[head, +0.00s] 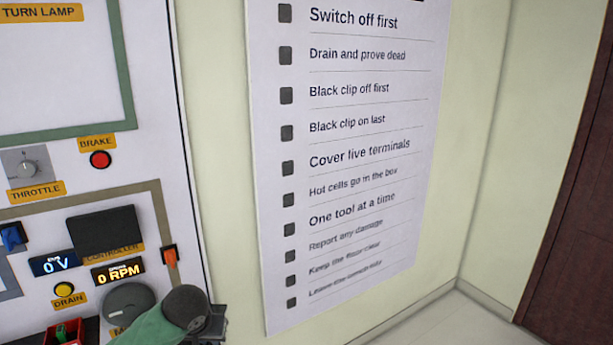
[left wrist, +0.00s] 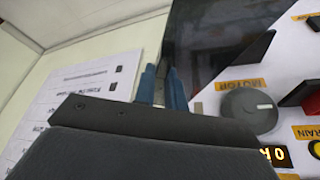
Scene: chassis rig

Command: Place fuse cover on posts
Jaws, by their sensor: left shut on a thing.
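My left gripper (left wrist: 162,88) has blue fingertips in the left wrist view. It is shut on a thin, dark, smooth panel (left wrist: 222,35) that looks like the fuse cover. The panel extends up and right from the fingers and hides part of the board. In the head view, my left wrist and gripper (head: 213,325) show only in part at the bottom, at the board's lower right edge; the held panel cannot be made out there. I cannot make out the posts in either view. My right gripper is not in view.
The white board (head: 189,215) carries a controller block (head: 104,232), readouts, a red brake button (head: 100,159) and an orange part (head: 170,258) in a dark holder. A round grey motor (left wrist: 248,110) shows near my gripper. A checklist poster (head: 350,190) hangs right.

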